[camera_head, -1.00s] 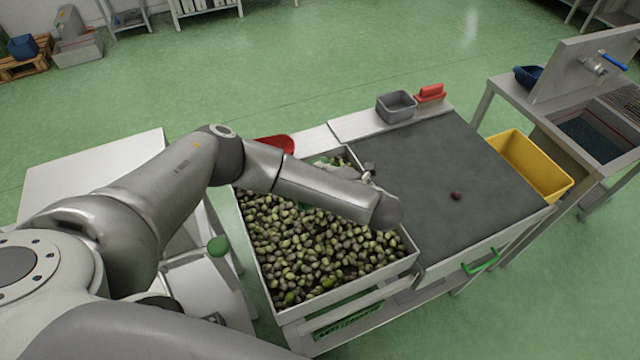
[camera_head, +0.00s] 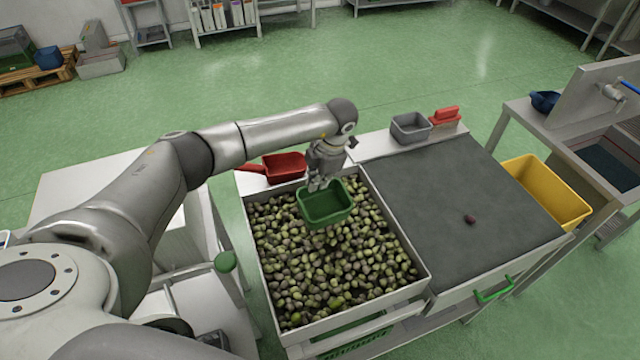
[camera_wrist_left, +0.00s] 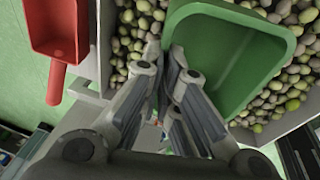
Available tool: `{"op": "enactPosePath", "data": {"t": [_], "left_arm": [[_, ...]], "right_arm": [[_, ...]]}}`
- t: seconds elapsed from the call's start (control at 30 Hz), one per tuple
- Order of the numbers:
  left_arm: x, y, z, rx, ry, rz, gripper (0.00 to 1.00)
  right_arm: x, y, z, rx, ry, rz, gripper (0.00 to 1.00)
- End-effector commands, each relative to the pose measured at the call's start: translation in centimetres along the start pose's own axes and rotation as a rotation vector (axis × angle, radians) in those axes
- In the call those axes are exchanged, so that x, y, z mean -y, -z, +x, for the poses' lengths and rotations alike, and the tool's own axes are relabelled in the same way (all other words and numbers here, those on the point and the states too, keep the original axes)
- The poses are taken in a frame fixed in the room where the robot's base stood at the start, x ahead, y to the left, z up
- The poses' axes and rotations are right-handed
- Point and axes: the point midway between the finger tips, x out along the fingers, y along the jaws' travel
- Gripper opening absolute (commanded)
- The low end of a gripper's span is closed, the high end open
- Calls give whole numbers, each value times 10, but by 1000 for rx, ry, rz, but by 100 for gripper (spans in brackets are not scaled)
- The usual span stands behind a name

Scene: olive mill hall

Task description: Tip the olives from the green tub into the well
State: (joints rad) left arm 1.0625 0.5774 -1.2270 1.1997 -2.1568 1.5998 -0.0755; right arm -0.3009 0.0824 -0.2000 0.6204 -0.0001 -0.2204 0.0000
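The green tub (camera_head: 325,207) is above the back part of the well (camera_head: 413,290), its open side facing me. Its green inside looks empty in both views. My left gripper (camera_head: 321,184) is at the tub's back edge, with its fingers shut on the tub's wall. In the left wrist view the tub (camera_wrist_left: 225,58) is directly by the fingers (camera_wrist_left: 176,62), tilted, with olives around and below it. The well is full of green and dark olives (camera_head: 325,270). My right gripper is not in view.
A red scoop (camera_head: 284,167) lies at the well's back left corner. A dark sorting surface (camera_head: 450,200) with one dark olive (camera_head: 470,219) adjoins the well on the right.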

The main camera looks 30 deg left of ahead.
Motion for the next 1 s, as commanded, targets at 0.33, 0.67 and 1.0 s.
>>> {"op": "enactPosePath", "data": {"t": [0.33,0.67,1.0], "left_arm": [[-5,0,-6,4,161,26,0],[-10,4,-32,2,159,25,0],[-10,5,-36,1,158,25,0]], "right_arm": [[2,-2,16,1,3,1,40],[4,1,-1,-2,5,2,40],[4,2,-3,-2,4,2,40]]}}
